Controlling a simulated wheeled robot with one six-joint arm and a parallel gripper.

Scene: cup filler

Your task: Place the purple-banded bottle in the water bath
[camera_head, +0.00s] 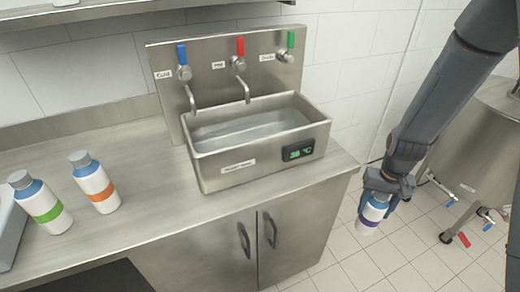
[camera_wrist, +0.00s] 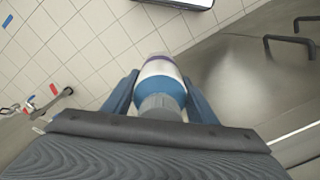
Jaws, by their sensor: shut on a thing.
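The purple-banded bottle (camera_head: 370,214) is white and blue with a purple band near its lower end. My gripper (camera_head: 387,188) is shut on it near its upper part and holds it in the air, right of the counter and above the tiled floor. The bottle hangs slightly tilted in the head view. In the wrist view the bottle (camera_wrist: 161,85) sits between the two fingers (camera_wrist: 160,97), with its grey cap toward the camera. The water bath (camera_head: 262,151) is a steel rectangular basin with water in it and a green display on its front. It stands on the counter, left of my gripper.
A green-banded bottle (camera_head: 41,204) and an orange-banded bottle (camera_head: 95,183) stand on the counter's left part. Taps with blue, red and green handles (camera_head: 240,45) rise behind the bath, and two spouts reach over its back edge. A steel vessel (camera_head: 470,150) stands at right.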

